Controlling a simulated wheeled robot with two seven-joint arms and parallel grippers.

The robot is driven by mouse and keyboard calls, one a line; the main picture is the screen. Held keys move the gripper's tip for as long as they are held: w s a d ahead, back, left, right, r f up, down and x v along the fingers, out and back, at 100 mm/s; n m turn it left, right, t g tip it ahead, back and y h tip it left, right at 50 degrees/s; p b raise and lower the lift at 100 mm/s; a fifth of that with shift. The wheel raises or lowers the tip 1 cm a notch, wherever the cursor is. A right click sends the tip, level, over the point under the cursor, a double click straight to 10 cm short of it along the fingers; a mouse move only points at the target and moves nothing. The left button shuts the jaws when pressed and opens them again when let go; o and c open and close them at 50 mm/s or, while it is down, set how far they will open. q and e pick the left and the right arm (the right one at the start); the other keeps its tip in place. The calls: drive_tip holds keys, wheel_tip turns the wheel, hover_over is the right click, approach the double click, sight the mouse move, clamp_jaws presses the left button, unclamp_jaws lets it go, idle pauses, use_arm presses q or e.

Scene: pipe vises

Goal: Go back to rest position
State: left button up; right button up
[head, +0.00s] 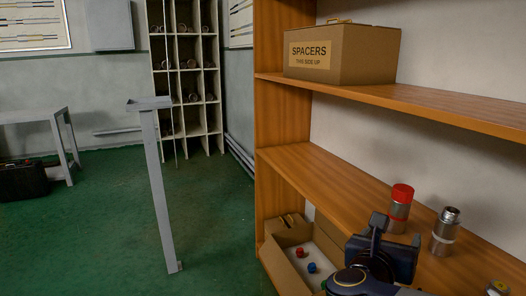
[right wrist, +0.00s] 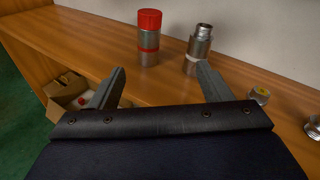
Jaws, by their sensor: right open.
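My right gripper (head: 378,226) is low at the right in the head view, in front of the middle shelf (head: 330,165). In the right wrist view its two fingers (right wrist: 158,85) are spread apart with nothing between them. A metal cylinder with a red cap (head: 400,208) stands upright on the shelf beyond the fingers; it also shows in the wrist view (right wrist: 149,40). A second metal cylinder with a bare threaded top (head: 445,232) stands to its right. Neither is held. My left gripper is not in view.
A cardboard box marked SPACERS (head: 340,55) sits on the upper shelf. An open carton (head: 284,266) with small red and blue pieces is below. A grey stand (head: 160,190) is on the green floor (head: 90,230), which has free room. Small fittings (right wrist: 260,95) lie at the shelf's right.

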drive_tip(key=s+a+f+n+t+y, duration=0.1)
drive_tip(key=s+a+n+y, duration=0.15)
drive_tip(key=n+y, duration=0.75)
drive_tip(key=s+a+f+n+t+y, duration=0.15)
drive_tip(key=a+n+y, duration=0.25)
drive_tip(key=n, duration=1.2)
drive_tip(key=s+d+f+n+g+p, duration=0.1)
drive_tip(key=s+f+n+g, duration=0.5)
drive_tip(key=s, duration=0.3)
drive_tip(key=s+d+f+n+g, duration=0.2)
drive_tip(key=s+f+n+g, duration=0.2)
drive_tip(key=s+f+n, duration=0.4)
wheel_tip(320, 180, up, 28)
drive_tip(key=s+p, duration=0.1)
drive_tip(key=p, duration=2.6)
drive_tip(key=shift+a, duration=0.35)
